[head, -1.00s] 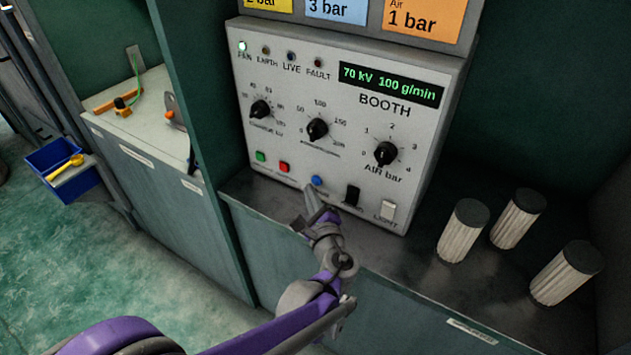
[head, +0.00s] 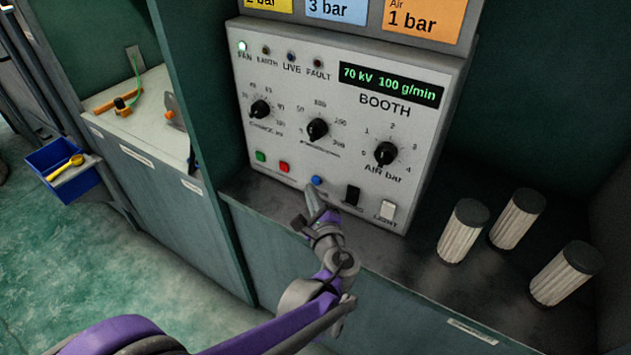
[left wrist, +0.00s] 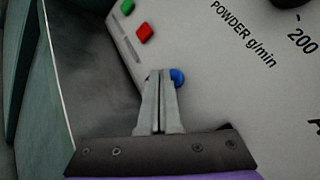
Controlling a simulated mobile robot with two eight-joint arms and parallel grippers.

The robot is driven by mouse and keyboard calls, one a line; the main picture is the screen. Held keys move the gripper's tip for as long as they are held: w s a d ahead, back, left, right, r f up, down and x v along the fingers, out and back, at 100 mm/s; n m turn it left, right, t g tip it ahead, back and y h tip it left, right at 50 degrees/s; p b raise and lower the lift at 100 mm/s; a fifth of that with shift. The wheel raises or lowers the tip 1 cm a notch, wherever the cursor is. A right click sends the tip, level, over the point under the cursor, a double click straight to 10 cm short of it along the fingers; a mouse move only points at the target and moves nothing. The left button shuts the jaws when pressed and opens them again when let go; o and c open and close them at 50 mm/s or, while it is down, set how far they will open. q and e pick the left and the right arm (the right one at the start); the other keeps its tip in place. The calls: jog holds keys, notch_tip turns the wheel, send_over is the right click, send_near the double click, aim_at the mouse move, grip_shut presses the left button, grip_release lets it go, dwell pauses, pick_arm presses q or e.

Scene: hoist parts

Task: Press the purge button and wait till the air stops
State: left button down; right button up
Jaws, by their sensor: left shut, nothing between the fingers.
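The booth control panel (head: 350,115) is a light grey box. A round blue button (head: 316,180) sits on its lower part, right of a green button (head: 261,156) and a red button (head: 284,167). Its label is hidden, so I cannot read whether it is the purge button. My left gripper (head: 311,190) is shut and empty, its fingertips just below the blue button. In the left wrist view the closed fingertips (left wrist: 161,73) overlap the left side of the blue button (left wrist: 178,77). I cannot tell if they touch it. My right gripper is not in view.
A black switch (head: 351,196) and a white light switch (head: 387,210) are right of the blue button. Three filter cartridges (head: 515,220) stand on the shelf at right. A side bench (head: 140,140) and a blue bin (head: 62,170) are at left.

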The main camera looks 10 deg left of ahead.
pick_arm(q)
jog(key=shift+w+d, duration=0.15)
jog(key=shift+w, duration=0.15)
jog(key=shift+w+d, duration=0.1)
jog(key=shift+w, duration=0.3)
dwell(0.6)
jog(key=shift+s, duration=0.15)
jog(key=shift+s+a, duration=0.25)
jog(key=shift+s, duration=0.4)
jog(key=shift+s, duration=0.1)
jog(key=shift+s+a+p, duration=0.1)
jog(key=shift+s+a, duration=0.2)
jog(key=shift+s, duration=0.45)
jog(key=shift+s+a+p, duration=0.15)
jog(key=shift+s+a, duration=0.15)
jog(key=shift+s, duration=0.45)
jog(key=shift+s+a+p, duration=0.1)
jog(key=shift+s+a, duration=0.2)
jog(key=shift+s, duration=0.45)
